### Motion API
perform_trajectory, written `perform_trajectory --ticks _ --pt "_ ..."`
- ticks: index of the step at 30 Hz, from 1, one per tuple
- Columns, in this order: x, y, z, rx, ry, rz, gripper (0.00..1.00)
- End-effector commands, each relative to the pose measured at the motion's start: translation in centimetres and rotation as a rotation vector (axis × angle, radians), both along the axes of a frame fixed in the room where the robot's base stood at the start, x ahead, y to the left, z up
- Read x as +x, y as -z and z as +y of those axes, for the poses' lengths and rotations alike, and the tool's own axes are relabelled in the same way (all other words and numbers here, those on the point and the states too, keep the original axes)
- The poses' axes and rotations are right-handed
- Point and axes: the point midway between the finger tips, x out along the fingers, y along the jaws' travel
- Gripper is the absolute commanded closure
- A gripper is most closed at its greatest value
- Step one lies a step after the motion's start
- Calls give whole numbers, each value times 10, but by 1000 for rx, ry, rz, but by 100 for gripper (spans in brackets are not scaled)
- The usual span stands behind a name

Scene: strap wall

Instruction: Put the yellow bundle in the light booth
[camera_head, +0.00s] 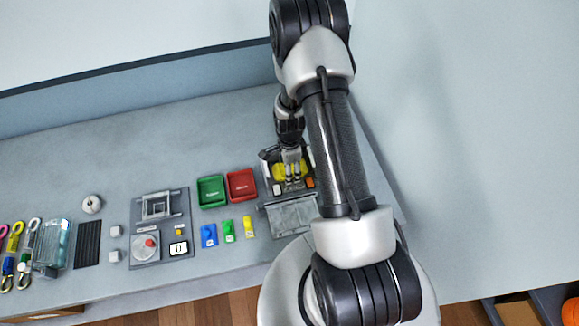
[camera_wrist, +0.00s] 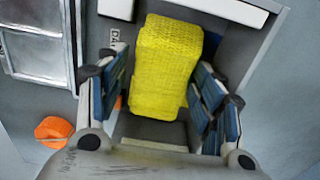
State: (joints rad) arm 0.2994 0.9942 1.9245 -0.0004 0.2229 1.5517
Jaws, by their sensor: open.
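The yellow bundle (camera_wrist: 163,65), a woven block, lies inside the light booth (camera_wrist: 256,65). It rests on the booth's dark floor, as the wrist view shows. My gripper (camera_wrist: 167,95) is open, with its blue-padded fingers on either side of the bundle. A gap shows on the left side; whether the right finger touches is unclear. In the head view the yellow bundle (camera_head: 279,171) shows partly behind my gripper (camera_head: 292,178) in the booth, which has a grey glazed panel (camera_head: 292,215) at its front.
Left of the booth are a red tray (camera_head: 241,184) and a green tray (camera_head: 211,191). Blue, green and yellow small items lie below them. A grey fixture (camera_head: 158,205) stands farther left. An orange part (camera_wrist: 54,130) sits beside the booth. Bare bench shows behind the trays.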

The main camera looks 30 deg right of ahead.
Motion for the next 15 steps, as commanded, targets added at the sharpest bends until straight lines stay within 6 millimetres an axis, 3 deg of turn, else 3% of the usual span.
perform_trajectory --ticks 5,15 --pt "1 -17 0 -1 0 -2 39" --pt "1 -90 0 -1 0 -4 39"
